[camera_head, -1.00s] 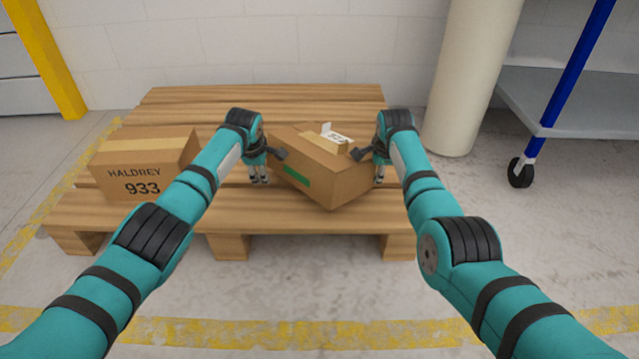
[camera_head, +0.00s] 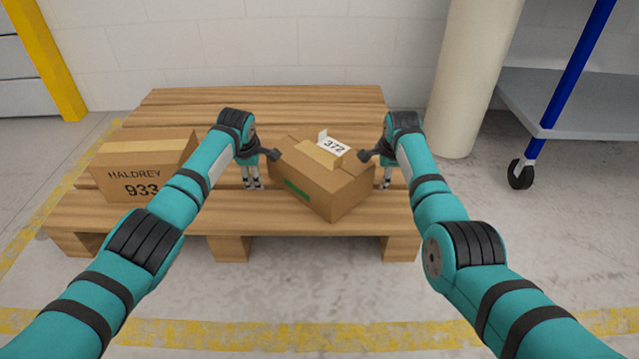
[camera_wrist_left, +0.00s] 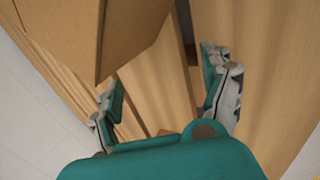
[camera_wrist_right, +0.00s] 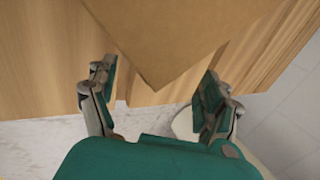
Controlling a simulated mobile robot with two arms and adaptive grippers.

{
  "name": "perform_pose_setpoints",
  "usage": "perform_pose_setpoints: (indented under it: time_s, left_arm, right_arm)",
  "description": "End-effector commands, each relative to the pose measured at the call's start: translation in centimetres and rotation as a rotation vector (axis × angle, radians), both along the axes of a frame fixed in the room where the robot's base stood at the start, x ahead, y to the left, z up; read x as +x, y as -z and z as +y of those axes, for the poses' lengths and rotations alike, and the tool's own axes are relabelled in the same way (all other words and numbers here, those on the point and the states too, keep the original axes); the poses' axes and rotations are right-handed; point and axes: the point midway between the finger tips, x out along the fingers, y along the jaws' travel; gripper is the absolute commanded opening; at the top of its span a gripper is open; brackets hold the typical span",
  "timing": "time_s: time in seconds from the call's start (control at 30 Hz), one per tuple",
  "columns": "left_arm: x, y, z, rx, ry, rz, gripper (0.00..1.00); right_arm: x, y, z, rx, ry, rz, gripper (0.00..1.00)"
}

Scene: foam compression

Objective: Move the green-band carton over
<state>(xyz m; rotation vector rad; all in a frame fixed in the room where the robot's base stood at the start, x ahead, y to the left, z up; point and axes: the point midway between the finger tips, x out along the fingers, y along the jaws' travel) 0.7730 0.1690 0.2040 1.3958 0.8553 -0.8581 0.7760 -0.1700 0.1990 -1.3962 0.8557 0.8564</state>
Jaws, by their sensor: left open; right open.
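The green-band carton (camera_head: 328,194) sits flat on the wooden pallet (camera_head: 250,220), turned at an angle. Its green band (camera_head: 297,190) is on the front left face, and a white label on top reads 372. My left gripper (camera_head: 253,180) is open just left of the carton, apart from it. My right gripper (camera_head: 385,178) is open at the carton's right side, with a small gap. The carton's side shows beyond the open fingers in the left wrist view (camera_wrist_left: 125,35) and the right wrist view (camera_wrist_right: 165,40).
Another carton (camera_head: 135,178) marked HALDREY 933 stands on the pallet's left, partly behind my left arm. A cream column (camera_head: 465,85) and a blue-post cart (camera_head: 575,105) with a caster stand at right. A white wall is behind. The pallet's back is clear.

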Motion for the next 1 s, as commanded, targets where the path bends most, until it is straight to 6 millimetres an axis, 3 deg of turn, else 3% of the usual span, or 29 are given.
perform_pose_setpoints:
  time_s: [0.17,0.6,0.83,1.0]
  left_arm:
    - [-0.9,-1.8,0.1,0.0,0.002,-0.002,0.82]
    - [-4.5,-9.0,0.0,-0.001,0.0,-0.003,0.82]
    - [-5.2,-10.1,0.1,0.001,0.0,0.0,0.82]
    - [-5.2,-10.1,0.1,0.001,0.0,0.0,0.82]
  right_arm:
    - [0.0,0.0,0.0,0.0,0.0,0.0,0.83]
    - [0.0,0.0,0.0,0.0,0.0,0.0,0.83]
    - [-0.1,-0.2,0.0,0.0,0.0,-0.001,0.83]
    - [-0.6,-1.4,0.1,0.0,-0.001,-0.003,0.83]
